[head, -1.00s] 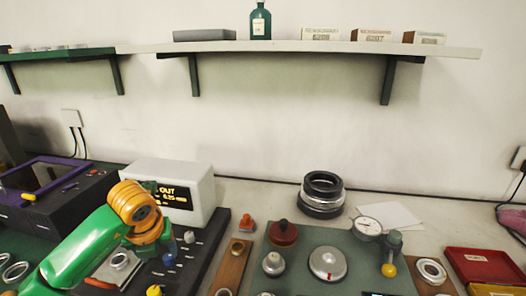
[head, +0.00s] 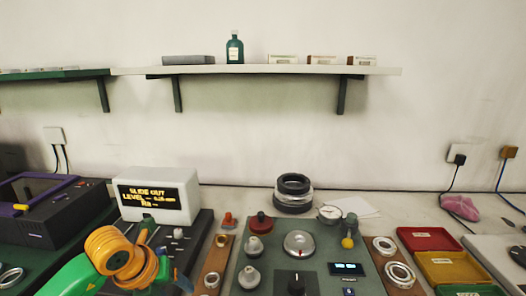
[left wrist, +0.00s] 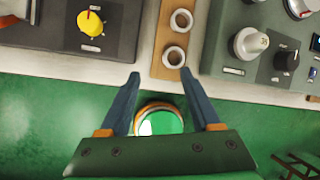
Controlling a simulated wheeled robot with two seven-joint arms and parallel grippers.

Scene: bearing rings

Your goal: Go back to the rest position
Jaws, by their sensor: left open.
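My left arm, green with an orange wrist (head: 115,250), comes in at the lower left of the head view, in front of the white display box (head: 158,195). Its fingers cannot be made out there. In the left wrist view my left gripper (left wrist: 160,77) is open, with nothing between its fingertips. The fingertips are near the front end of a wooden strip (left wrist: 164,40), which carries a pale upper ring (left wrist: 181,19) and a lower ring (left wrist: 173,57). A round orange-rimmed thing with a green centre (left wrist: 159,120) shows between the fingers. My right gripper is not in view.
A grey-green panel (head: 265,283) with knobs and a dial stands mid-bench. Dark stacked rings (head: 294,192) stand behind it. Red (head: 428,239) and yellow (head: 450,267) trays lie to the right. A purple-edged black box (head: 50,213) is at left. A shelf (head: 270,70) spans the wall.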

